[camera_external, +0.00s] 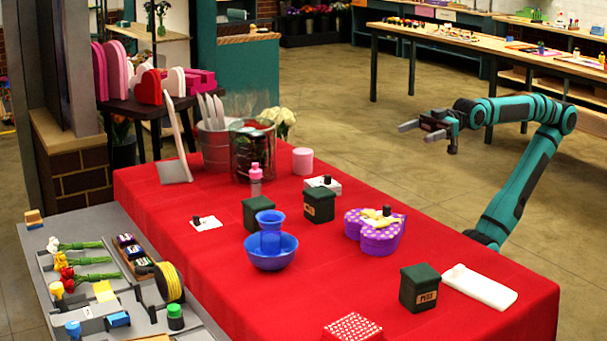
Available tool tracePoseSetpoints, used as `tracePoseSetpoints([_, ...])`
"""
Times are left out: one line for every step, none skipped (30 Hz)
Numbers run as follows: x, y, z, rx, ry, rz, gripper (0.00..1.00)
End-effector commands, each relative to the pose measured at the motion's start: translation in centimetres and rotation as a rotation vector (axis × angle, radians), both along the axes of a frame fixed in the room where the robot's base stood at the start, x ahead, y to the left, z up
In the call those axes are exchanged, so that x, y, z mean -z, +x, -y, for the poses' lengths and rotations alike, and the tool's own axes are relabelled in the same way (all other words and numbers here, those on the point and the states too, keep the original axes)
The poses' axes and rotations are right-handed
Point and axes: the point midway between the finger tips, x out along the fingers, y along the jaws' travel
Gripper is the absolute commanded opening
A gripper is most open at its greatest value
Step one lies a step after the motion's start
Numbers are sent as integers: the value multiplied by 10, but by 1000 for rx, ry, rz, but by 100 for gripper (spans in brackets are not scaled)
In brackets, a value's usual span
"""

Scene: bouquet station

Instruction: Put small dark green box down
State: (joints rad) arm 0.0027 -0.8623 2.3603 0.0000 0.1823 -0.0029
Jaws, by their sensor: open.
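Three small dark green boxes stand upright on the red-covered table (215,270). One dark green box (257,213) is behind the blue vase, and a second dark green box (319,205) with a tan label is just right of it. A third dark green box (420,287), also labelled, stands near the front right. I cannot tell which one the task means. My gripper (421,131) is open and empty, raised beyond the table's far right edge, apart from all three boxes. My teal arm reaches in from the right.
A blue vase (270,232) in a blue bowl (271,256), a purple heart-shaped box (374,238) and a white slab (479,288) stand near the boxes. Metal buckets (253,155) stand at the back left. Bare red cloth shows at the middle front.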

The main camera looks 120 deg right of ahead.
Motion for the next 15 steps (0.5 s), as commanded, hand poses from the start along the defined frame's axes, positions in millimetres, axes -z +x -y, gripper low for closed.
tracePoseSetpoints([-4,11,1,2,-1,-37,84])
tracePoseSetpoints([-6,17,1,3,-2,-61,84])
tracePoseSetpoints([-8,26,2,4,-4,-98,84])
tracePoseSetpoints([-10,33,2,5,-5,-126,84])
tracePoseSetpoints([-13,40,3,6,-6,-154,84])
tracePoseSetpoints([-14,49,4,8,-7,-193,84])
tracePoseSetpoints([-16,56,4,8,-8,-221,84])
tracePoseSetpoints([-18,63,5,9,-8,-249,84])
tracePoseSetpoints([-19,72,5,10,-9,-287,84])
tracePoseSetpoints([-20,78,6,11,-10,-316,84])
tracePoseSetpoints([-21,84,7,12,-11,-344,84])
tracePoseSetpoints([-23,93,8,12,-11,-381,84])
tracePoseSetpoints([-23,99,8,13,-12,-410,84])
tracePoseSetpoints([-24,106,9,14,-12,-438,84])
tracePoseSetpoints([-25,114,10,14,-13,-476,84])
